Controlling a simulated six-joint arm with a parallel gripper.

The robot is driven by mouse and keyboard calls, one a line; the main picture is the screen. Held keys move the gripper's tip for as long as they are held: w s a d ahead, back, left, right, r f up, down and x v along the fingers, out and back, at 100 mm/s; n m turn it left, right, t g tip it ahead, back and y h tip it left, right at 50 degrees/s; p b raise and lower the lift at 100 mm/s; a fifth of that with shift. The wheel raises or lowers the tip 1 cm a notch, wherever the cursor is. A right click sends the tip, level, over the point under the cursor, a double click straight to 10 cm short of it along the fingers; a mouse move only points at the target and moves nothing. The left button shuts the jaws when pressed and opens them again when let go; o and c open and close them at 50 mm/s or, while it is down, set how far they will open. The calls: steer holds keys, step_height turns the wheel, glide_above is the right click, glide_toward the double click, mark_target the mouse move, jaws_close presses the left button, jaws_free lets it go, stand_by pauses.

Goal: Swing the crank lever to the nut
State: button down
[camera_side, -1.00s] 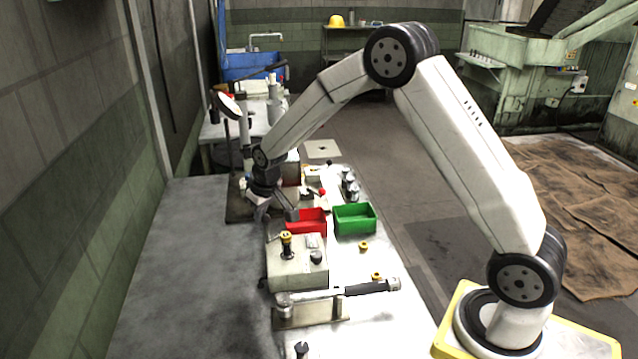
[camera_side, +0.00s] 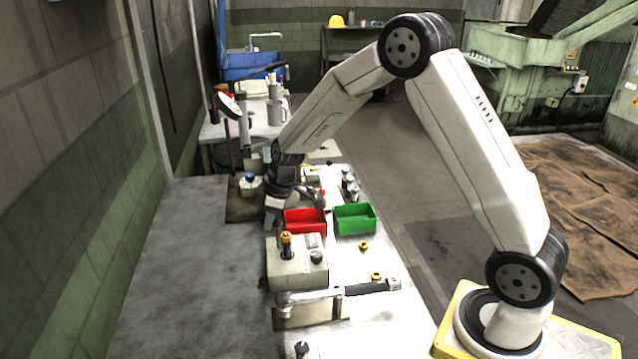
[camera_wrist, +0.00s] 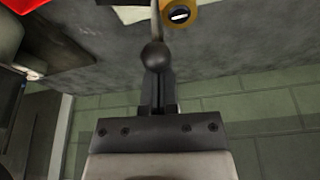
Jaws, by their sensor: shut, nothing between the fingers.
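In the wrist view, a dark ball knob (camera_wrist: 154,56) stands right at the tips of my gripper (camera_wrist: 158,82), with a thin rod running up from it. It looks like the end of the crank lever, but I cannot tell for sure. My gripper is shut and empty; whether it touches the knob is unclear. A yellow ring-shaped part with a dark, slotted centre (camera_wrist: 180,16) lies just beyond, perhaps the nut. In the side view, my gripper (camera_side: 272,218) points down left of the red tray, behind a beige box (camera_side: 293,268) with a yellow-and-black post (camera_side: 286,242).
The red tray (camera_side: 304,232) and a green tray (camera_side: 355,228) stand close to my gripper. A wrench-like tool (camera_side: 345,291) lies on a block in front of the box. Small yellow nuts (camera_side: 364,246) lie on the bench. The grey table (camera_side: 180,260) at left is clear.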

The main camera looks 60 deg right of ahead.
steer(key=shift+s+n, duration=0.4)
steer(key=shift+n, duration=0.2)
steer(key=shift+s+d, duration=0.25)
steer(key=shift+s, duration=0.35)
steer(key=shift+w+a+f, duration=0.25)
steer(key=shift+w+a, duration=0.2)
steer(key=shift+a, duration=0.15)
steer(key=shift+w+a+f, duration=0.25)
steer(key=shift+w+a, duration=0.2)
steer(key=shift+a, duration=0.1)
steer(key=w+v, duration=0.1)
steer(key=v, duration=0.8)
steer(key=shift+r, duration=0.4)
